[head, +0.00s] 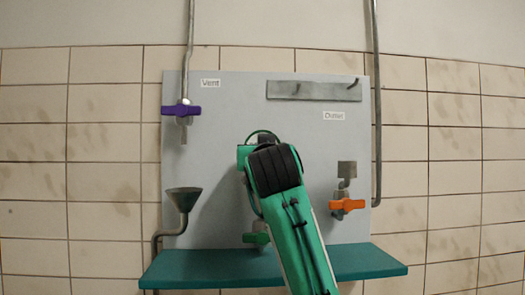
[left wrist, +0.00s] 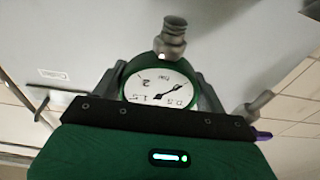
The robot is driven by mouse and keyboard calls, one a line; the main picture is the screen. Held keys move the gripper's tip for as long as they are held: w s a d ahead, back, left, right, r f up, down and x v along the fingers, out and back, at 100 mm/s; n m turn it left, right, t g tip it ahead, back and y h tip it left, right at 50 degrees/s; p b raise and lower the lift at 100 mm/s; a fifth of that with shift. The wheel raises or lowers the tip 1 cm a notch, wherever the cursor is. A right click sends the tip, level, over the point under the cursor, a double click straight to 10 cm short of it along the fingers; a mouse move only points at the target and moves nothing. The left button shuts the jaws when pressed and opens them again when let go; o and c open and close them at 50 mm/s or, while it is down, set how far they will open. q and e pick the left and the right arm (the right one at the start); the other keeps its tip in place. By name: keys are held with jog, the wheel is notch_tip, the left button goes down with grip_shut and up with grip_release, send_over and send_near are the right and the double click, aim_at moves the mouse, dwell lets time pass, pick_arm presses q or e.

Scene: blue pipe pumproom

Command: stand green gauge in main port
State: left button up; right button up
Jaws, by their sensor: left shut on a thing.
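The green gauge (left wrist: 163,84) has a green rim, a white dial and a grey threaded fitting. My left gripper (left wrist: 160,92) is shut on it, with a finger on each side. In the left wrist view the dial is upside down and the fitting points up. In the head view my left gripper (head: 263,142) is in front of the panel's middle, and only a thin green rim of the gauge (head: 262,132) shows past it. A green valve handle (head: 256,238) is low on the panel, partly behind my arm. I cannot make out the main port. My right gripper is out of view.
The grey panel (head: 225,105) has a purple-handled vent valve (head: 181,110), a dark funnel (head: 183,198), an orange-handled outlet valve (head: 347,205) and a hook rail (head: 314,91). A teal shelf (head: 210,268) juts out below. The panel's upper middle is clear.

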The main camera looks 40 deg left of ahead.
pick_arm(q)
jog(key=shift+f+b, duration=1.7)
jog(key=shift+f, duration=0.8)
jog(key=o, duration=1.2)
jog(key=shift+c, duration=0.2)
jog(key=shift+s+d+f+b, duration=0.2)
jog(key=shift+s+d+b, duration=0.2)
jog(key=shift+d, duration=0.05)
jog(key=b+v, duration=0.5)
jog(key=v, duration=0.7)
jog(key=shift+s+d+r, duration=0.15)
jog(key=shift+s+d, duration=0.05)
jog(key=shift+d, duration=0.1)
